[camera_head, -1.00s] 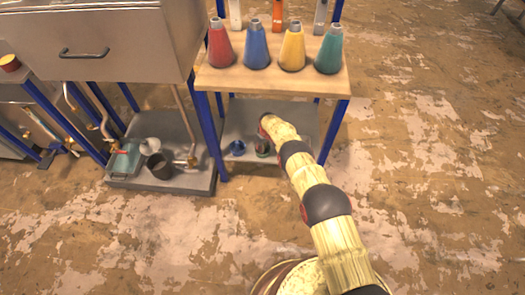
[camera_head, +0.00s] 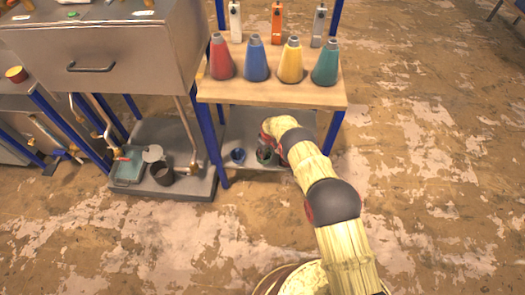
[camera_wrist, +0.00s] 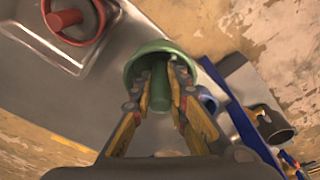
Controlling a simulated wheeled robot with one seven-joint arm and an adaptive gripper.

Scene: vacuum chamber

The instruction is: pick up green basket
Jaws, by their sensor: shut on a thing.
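The green basket (camera_wrist: 134,66) is round with a raised middle part, and it sits between the fingers of my gripper (camera_wrist: 160,82) in the wrist view. My gripper is shut on the green basket, with one finger on each side of the middle part. In the head view the green basket (camera_head: 264,156) shows only in part at the lower shelf, beside the end of my arm. My fingers are hidden there. I cannot tell whether the basket is clear of the shelf.
A blue basket (camera_head: 238,155) stands just left on the lower shelf (camera_head: 240,126). A red basket (camera_wrist: 88,42) is at the upper left in the wrist view. The upper shelf (camera_head: 270,93) holds several coloured cones above my arm. A blue post (camera_head: 330,132) stands right of it.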

